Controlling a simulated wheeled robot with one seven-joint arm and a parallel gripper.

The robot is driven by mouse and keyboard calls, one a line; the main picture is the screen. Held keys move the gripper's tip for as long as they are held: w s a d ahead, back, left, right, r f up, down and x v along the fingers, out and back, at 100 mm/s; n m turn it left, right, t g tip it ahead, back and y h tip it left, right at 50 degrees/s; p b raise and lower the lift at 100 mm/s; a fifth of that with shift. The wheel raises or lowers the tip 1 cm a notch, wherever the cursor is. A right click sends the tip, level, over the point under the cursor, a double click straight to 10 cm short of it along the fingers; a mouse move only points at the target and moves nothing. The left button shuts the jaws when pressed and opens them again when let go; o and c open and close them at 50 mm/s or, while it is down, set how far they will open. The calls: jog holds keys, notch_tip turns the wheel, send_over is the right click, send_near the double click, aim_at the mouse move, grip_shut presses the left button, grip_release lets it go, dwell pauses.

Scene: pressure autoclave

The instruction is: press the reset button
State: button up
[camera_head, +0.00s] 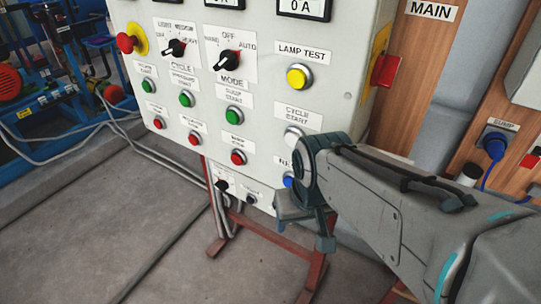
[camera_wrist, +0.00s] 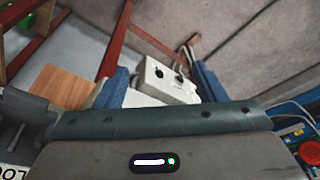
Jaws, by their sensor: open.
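A blue button (camera_head: 288,180) sits low on the right of the white control panel (camera_head: 320,105) in the head view. Its label, starting with "R", is mostly covered by my wrist, and part of the button is hidden too. My gripper (camera_head: 304,228) is open and empty, pointing down in front of the panel's lower right corner, below the blue button. I cannot tell whether it touches the panel. In the wrist view my gripper (camera_wrist: 160,90) has its fingers apart, and the blue button does not show there.
A white button (camera_head: 293,136) is just above the blue one, with a yellow lamp-test button (camera_head: 298,77) higher. A small box with black knobs (camera_head: 238,190) hangs below the panel. A red switch handle (camera_head: 386,70) juts from the panel's right side. Red stand legs (camera_head: 255,230) are below.

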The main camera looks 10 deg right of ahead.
jog(key=shift+s+d, duration=0.1)
jog(key=shift+s, duration=0.1)
